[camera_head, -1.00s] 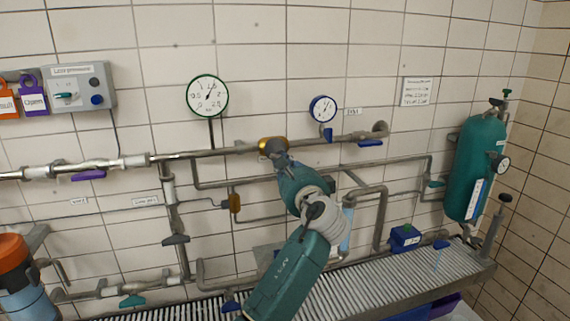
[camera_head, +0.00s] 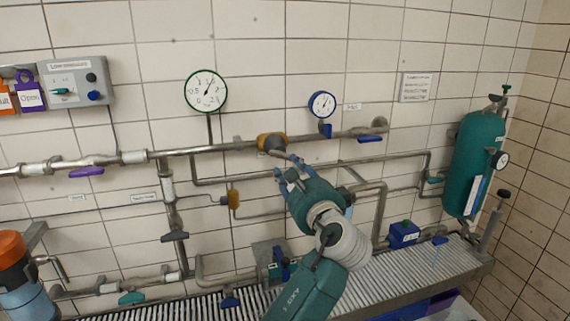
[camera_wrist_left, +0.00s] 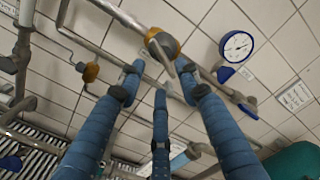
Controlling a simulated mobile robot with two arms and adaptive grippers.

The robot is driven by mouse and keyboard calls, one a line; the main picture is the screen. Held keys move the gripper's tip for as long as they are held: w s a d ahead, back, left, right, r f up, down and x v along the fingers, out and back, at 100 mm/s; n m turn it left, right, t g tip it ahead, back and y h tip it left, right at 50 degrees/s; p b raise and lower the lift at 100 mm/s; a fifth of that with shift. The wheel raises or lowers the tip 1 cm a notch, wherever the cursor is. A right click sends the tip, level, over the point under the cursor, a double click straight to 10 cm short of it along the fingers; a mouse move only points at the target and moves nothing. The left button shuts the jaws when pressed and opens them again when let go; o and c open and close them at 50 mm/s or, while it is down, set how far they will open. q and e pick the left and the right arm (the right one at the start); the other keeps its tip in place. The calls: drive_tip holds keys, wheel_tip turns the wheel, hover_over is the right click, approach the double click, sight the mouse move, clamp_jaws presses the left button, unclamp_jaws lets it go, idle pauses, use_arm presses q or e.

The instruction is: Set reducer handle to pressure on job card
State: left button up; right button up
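The brass reducer (camera_head: 266,142) sits on the upper pipe, with its grey handle (camera_head: 279,154) pointing down and right. The reducer also shows in the left wrist view (camera_wrist_left: 168,44). My left gripper (camera_head: 287,172) is just below the handle, its blue fingers spread and nothing between them; whether a fingertip touches the handle is unclear. The blue-rimmed gauge (camera_head: 322,104) is right of the reducer, the green-rimmed gauge (camera_head: 206,91) left of it. The job card (camera_head: 416,87) hangs on the wall at right; its text is too small to read. My right gripper is not in view.
Thin pipes (camera_head: 400,157) run below the main pipe. A blue valve lever (camera_head: 370,139) is right of the reducer. A green tank (camera_head: 474,165) stands at far right. A ribbed ledge (camera_head: 458,258) runs along the wall's bottom. A control box (camera_head: 76,81) hangs at upper left.

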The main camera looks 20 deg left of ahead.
use_arm(q)
drive_tip(key=shift+v, duration=1.85)
idle(1.1)
